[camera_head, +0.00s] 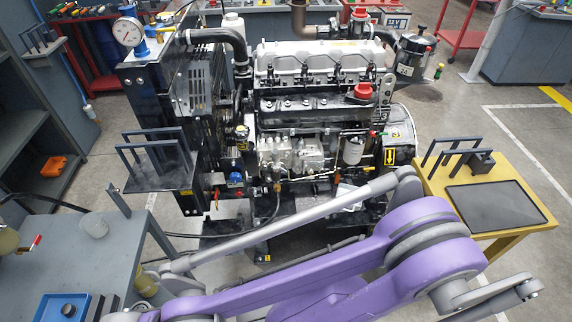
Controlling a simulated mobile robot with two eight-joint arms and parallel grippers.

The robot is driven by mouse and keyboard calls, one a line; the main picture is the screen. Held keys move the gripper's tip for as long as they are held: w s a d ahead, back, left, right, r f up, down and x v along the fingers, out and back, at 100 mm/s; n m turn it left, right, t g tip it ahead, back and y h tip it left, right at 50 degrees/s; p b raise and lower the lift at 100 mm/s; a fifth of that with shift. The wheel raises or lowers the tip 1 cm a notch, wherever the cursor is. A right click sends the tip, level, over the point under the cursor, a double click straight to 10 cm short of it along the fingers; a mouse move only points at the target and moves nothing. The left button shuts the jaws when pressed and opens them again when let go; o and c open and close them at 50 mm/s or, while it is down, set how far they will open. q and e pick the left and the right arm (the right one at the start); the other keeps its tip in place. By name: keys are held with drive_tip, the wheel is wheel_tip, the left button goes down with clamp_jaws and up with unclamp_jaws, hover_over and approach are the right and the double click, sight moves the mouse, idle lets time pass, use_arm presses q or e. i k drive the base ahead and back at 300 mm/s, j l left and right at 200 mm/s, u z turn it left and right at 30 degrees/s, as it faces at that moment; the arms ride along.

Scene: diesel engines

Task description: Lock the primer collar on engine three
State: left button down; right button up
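A diesel engine (310,105) stands in the middle of the camera_head view, with a silver top cover (315,58). A purple and grey arm of mine crosses the foreground, in front of the engine's base. Neither gripper's fingers show.
A grey bench (105,250) with a blue tray (58,306) stands at the lower left. A yellow table (520,178) with a dark mat (495,205) stands at the right. A black shelf with frames (165,180) juts from the engine's left. Open floor lies at the right.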

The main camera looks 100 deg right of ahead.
sight(279, 166)
drive_tip(key=z, duration=3.35)
drive_tip(key=i+j+z, duration=0.25)
drive_tip(key=i, duration=0.25)
drive_tip(key=i+j+z, duration=0.2)
drive_tip(key=i, duration=0.3)
drive_tip(key=j, duration=0.05)
